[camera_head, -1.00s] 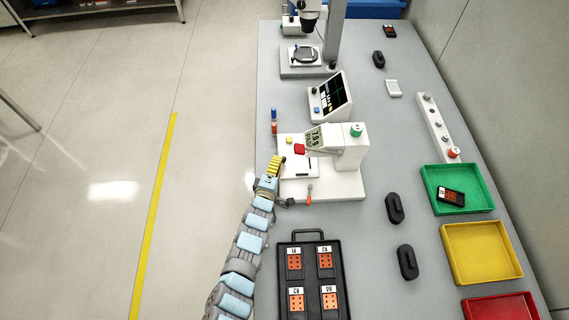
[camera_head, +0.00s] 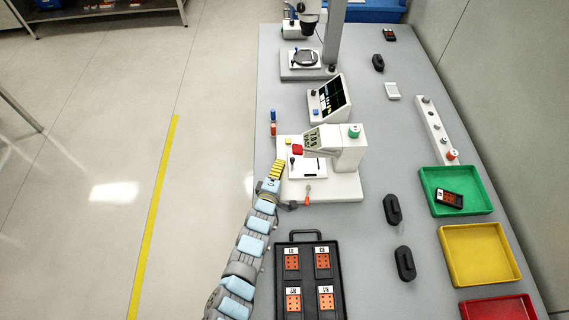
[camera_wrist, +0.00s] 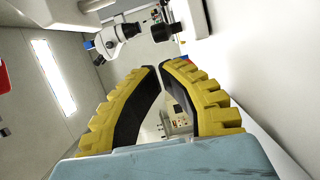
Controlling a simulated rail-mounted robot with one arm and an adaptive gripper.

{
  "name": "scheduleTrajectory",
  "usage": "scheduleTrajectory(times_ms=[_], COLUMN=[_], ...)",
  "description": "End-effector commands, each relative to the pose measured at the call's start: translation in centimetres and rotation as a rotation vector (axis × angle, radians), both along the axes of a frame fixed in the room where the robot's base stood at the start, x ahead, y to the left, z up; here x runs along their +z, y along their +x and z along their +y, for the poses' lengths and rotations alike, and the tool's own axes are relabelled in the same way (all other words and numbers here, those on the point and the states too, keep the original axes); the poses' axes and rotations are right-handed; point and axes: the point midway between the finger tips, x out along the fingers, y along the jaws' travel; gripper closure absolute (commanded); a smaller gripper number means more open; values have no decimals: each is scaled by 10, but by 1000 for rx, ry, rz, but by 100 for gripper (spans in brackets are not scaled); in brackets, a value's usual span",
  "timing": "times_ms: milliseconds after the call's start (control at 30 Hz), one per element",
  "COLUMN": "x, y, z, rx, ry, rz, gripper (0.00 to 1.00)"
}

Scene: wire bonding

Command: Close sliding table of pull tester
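The pull tester (camera_head: 345,185) is a white machine with a tilted display, a green knob on top and a red part at the front of its head. Its sliding table (camera_head: 308,170) is a pale plate on the base under the head, with a small dark knob (camera_head: 292,161) at its left edge. My gripper (camera_head: 279,169) has yellow ribbed fingers and is at the left side of the base, just left of the knob. Contact cannot be told. In the wrist view my gripper (camera_wrist: 161,66) has its fingertips together, with nothing seen between them.
A black tray with a handle (camera_head: 310,237) and orange parts lies in front of the tester. A monitor unit (camera_head: 330,97) and a microscope (camera_head: 302,72) stand behind. An orange-tipped lever (camera_head: 308,195) is at the base front. Green, yellow and red bins line the right.

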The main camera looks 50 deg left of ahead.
Motion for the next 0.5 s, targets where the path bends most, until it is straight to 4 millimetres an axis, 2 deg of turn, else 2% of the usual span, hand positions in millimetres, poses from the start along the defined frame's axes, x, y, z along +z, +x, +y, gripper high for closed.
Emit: scheduleTrajectory(times_ms=[100, 500], x=[-2, 2], y=[-16, -57], z=[2, -26], rx=[-4, -2], ry=[1, -1], rz=[3, 3], gripper=[100, 100])
